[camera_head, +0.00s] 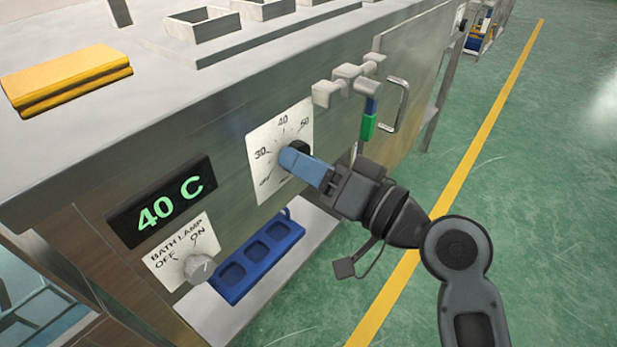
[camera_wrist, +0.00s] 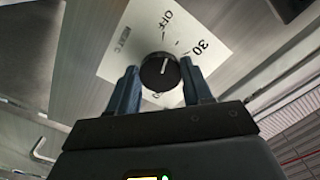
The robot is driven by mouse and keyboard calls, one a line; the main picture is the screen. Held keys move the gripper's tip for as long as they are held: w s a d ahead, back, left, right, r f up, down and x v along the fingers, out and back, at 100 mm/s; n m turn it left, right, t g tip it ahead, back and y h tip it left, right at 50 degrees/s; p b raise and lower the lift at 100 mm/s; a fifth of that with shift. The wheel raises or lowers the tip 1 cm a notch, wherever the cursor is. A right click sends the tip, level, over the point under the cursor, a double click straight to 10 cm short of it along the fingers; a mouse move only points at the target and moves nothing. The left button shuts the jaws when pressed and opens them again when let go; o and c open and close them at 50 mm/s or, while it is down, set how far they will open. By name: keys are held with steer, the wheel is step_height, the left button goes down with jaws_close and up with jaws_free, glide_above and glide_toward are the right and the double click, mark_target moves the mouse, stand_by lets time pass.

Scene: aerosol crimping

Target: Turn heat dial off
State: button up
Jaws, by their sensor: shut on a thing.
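The heat dial is a black round knob (camera_wrist: 160,72) with a white pointer line, on a white scale plate (camera_head: 268,135). The plate is marked 30, 40 and 50 in the head view, and OFF and 30 are readable in the wrist view. My gripper (camera_head: 290,158) has its blue fingers at the dial, one on each side, and is shut on it. The fingers hide most of the dial in the head view. In the wrist view my gripper (camera_wrist: 156,88) straddles the knob. Which mark the pointer meets is hard to tell. The green display (camera_head: 165,203) reads 40 C.
Lower left of the dial is the bath lamp knob (camera_head: 200,267) with OFF and ON marks. A blue tray (camera_head: 258,255) lies on a shelf below. Pale hooks (camera_head: 345,82) and a metal handle (camera_head: 399,104) stick out to the right. The floor at right is clear.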

steer(key=shift+f+n+b, duration=0.15)
steer(key=shift+n+b, duration=0.65)
steer(key=shift+n, duration=0.3)
steer(key=o, duration=1)
steer(key=shift+o, duration=0.2)
steer(key=p+v, duration=0.1)
steer(key=v, duration=0.6)
steer(key=shift+s+d, duration=0.25)
steer(key=shift+d, duration=0.1)
